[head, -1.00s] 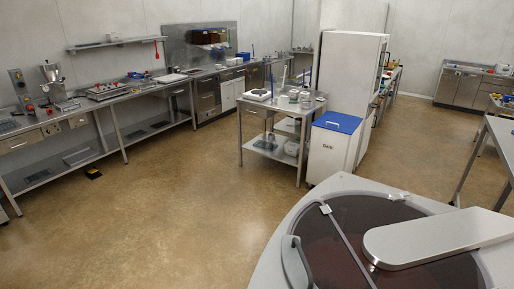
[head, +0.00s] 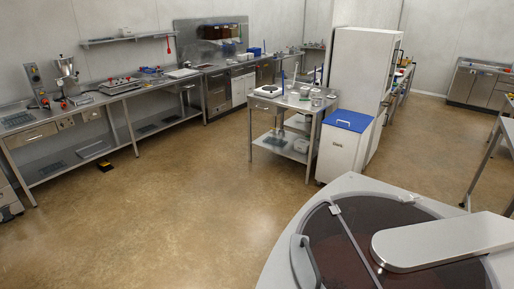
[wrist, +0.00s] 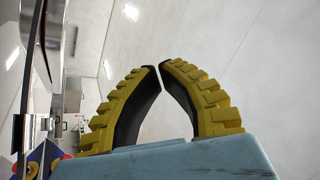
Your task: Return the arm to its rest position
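My gripper (wrist: 158,67) shows in the wrist view, with two curved fingers of ribbed yellow and black. Their tips come together with only a thin gap between them, and I see nothing held there. Behind the tips is a pale grey wall or ceiling. A blue-grey part of my wrist fills the bottom of that view. My gripper and arm do not clearly show in the head view, so I cannot tell the arm's whole pose.
A round machine with a dark see-through lid (head: 335,245) stands close at the lower right. A steel cart (head: 285,103), a white bin with a blue lid (head: 346,122) and a tall white cabinet (head: 360,75) stand beyond. A long steel counter (head: 95,98) lines the left wall.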

